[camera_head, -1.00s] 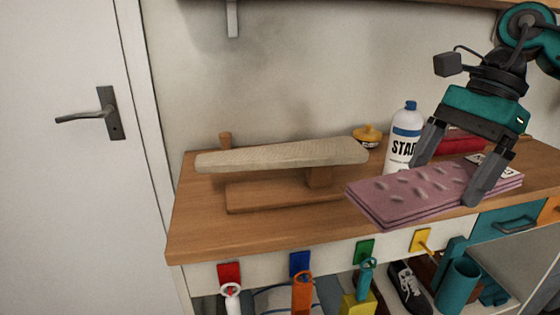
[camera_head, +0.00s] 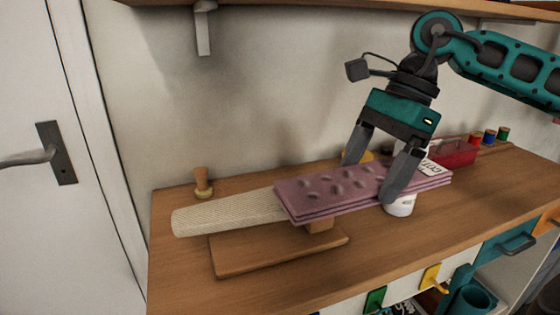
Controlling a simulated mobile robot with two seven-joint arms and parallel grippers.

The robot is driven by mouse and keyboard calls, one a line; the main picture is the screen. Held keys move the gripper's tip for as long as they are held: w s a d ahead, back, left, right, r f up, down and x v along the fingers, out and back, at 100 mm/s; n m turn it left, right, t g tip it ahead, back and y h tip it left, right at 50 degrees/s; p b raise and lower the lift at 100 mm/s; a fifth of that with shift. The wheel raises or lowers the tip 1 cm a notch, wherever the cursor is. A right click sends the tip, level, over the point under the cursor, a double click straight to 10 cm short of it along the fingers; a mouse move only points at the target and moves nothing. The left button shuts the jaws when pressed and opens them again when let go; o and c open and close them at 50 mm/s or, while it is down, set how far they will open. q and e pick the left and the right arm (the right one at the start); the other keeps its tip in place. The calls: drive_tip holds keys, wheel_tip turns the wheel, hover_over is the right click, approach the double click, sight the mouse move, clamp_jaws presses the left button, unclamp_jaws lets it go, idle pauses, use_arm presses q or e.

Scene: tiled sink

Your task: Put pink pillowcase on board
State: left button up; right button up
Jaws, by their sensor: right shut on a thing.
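The pink pillowcase (camera_head: 335,190) is a flat folded stack with pale oval marks. My right gripper (camera_head: 372,182) is shut on it, one finger on the far side and one on the near side. The board (camera_head: 230,214) is a small beige padded sleeve board on a wooden base (camera_head: 270,250). The pillowcase's left part overlaps the right part of the board in the picture and hides it. I cannot tell whether they touch. The pillowcase's right part hides most of the white bottle (camera_head: 401,206). My left gripper is not in view.
The wooden counter (camera_head: 450,235) is clear at the front right. A wooden stamp-like knob (camera_head: 203,184) stands behind the board's left end. A red box (camera_head: 452,155) and several coloured spools (camera_head: 489,137) stand at the back right. A shelf hangs above.

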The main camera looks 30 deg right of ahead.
sight(330, 173)
drive_tip(key=w+a+p, duration=0.3)
drive_tip(key=p, duration=0.1)
drive_tip(key=shift+w+a+r, duration=0.3)
drive_tip(key=shift+w+a, duration=0.05)
drive_tip(key=shift+w, duration=0.05)
drive_tip(key=w+a+p, duration=0.1)
drive_tip(key=w+a, duration=0.1)
drive_tip(key=w, duration=0.1)
drive_tip(key=w+a+p, duration=0.1)
drive_tip(key=w+a, duration=0.2)
drive_tip(key=shift+a+f, duration=0.15)
drive_tip(key=shift+a, duration=0.05)
drive_tip(key=shift+w+a+f, duration=0.1)
drive_tip(key=shift+f, duration=0.05)
wheel_tip(330, 173, down, 3)
drive_tip(key=shift+f, duration=0.2)
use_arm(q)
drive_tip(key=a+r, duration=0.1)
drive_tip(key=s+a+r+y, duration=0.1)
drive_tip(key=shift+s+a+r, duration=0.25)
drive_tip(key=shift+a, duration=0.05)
use_arm(e)
drive_tip(key=shift+f+b, duration=0.2)
drive_tip(key=shift+b, duration=0.2)
drive_tip(key=o, duration=0.8)
drive_tip(key=shift+c, duration=0.2)
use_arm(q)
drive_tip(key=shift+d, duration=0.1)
use_arm(e)
drive_tip(key=shift+o, duration=0.3)
